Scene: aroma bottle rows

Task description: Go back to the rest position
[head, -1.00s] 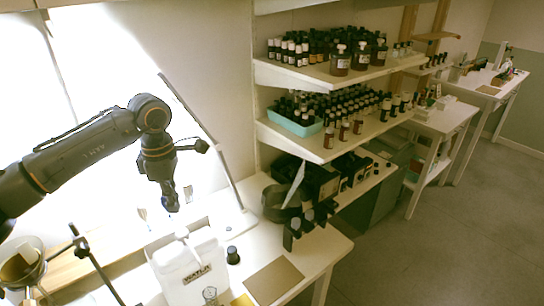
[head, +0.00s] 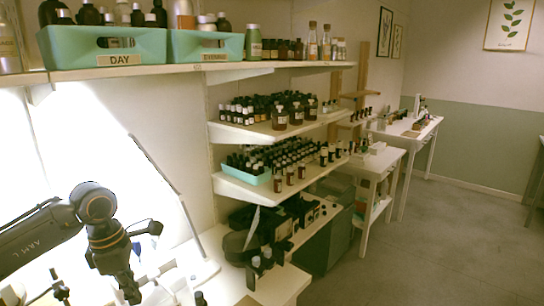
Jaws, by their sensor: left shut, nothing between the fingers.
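My left gripper (head: 133,296) is at the lower left of the head view, pointing down over the white worktable, with its fingers together and nothing seen between them. Its dark grey arm comes in from the left edge. My right gripper is not in the picture. The bottom edge of the picture hides most of what stands below the left gripper.
Shelves of dark bottles (head: 281,117) stand right of the arm. A top shelf holds teal bins labelled DAY (head: 126,58) and a second label. Small dark bottles (head: 267,258) stand on the worktable's right end (head: 280,286). Open grey floor (head: 440,250) lies to the right.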

